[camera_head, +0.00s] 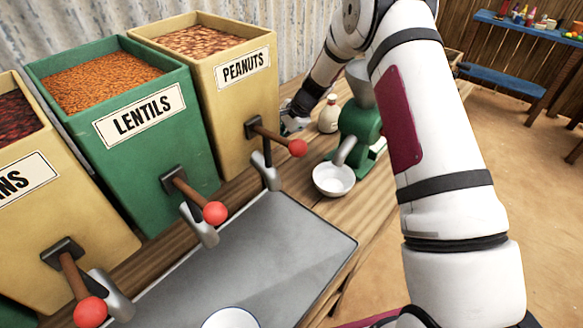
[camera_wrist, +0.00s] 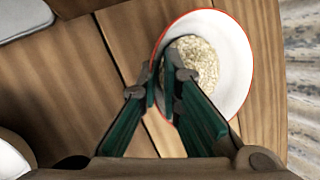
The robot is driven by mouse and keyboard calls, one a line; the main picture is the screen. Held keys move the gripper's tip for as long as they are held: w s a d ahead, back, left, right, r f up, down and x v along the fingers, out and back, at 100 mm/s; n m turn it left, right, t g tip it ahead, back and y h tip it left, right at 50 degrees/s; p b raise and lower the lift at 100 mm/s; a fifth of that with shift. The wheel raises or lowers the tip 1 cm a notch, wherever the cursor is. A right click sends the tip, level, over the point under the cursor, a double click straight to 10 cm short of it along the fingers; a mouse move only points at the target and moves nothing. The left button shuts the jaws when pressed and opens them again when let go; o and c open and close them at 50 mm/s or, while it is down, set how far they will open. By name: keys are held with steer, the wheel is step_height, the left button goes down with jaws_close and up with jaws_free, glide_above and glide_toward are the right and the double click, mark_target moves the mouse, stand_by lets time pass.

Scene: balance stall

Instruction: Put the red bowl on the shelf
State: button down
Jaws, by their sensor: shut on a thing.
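The red bowl (camera_wrist: 236,68) shows in the wrist view, with a thin red rim, a white inside and pale grain in it. My gripper (camera_wrist: 168,82) is shut on the near-left side of its wall. Wood planks lie beneath the bowl; I cannot tell whether it touches them. In the head view the bowl is hidden, and only part of my wrist shows beside the peanuts bin. A blue shelf (camera_head: 500,24) with small bottles and other items stands at the back right in the head view.
Peanuts (camera_head: 228,110), lentils (camera_head: 140,150) and another bin line the counter, with red-knobbed levers. A green grinder (camera_head: 360,122) stands over a white bowl (camera_head: 334,180), near a cream bottle (camera_head: 329,116). Another bowl (camera_head: 231,319) is at the bottom edge. A blue bench (camera_head: 500,80) stands behind open floor.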

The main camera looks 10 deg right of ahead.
steer(key=s+p, duration=0.1)
steer(key=s, duration=0.2)
steer(key=s+d+p, duration=0.1)
steer(key=s, duration=0.2)
steer(key=s+d+p, duration=0.1)
steer(key=s+p, duration=0.1)
steer(key=s, duration=0.2)
steer(key=shift+d, duration=0.2)
steer(key=shift+s+d, duration=0.1)
steer(key=shift+s, duration=0.4)
step_height(320, 180, down, 2)
steer(key=shift+f+p, duration=0.25)
steer(key=shift+p, duration=0.2)
steer(key=shift+w+f, duration=0.15)
steer(key=shift+f, duration=0.35)
steer(key=shift+f, duration=0.15)
steer(key=c, duration=1.8)
jaws_free()
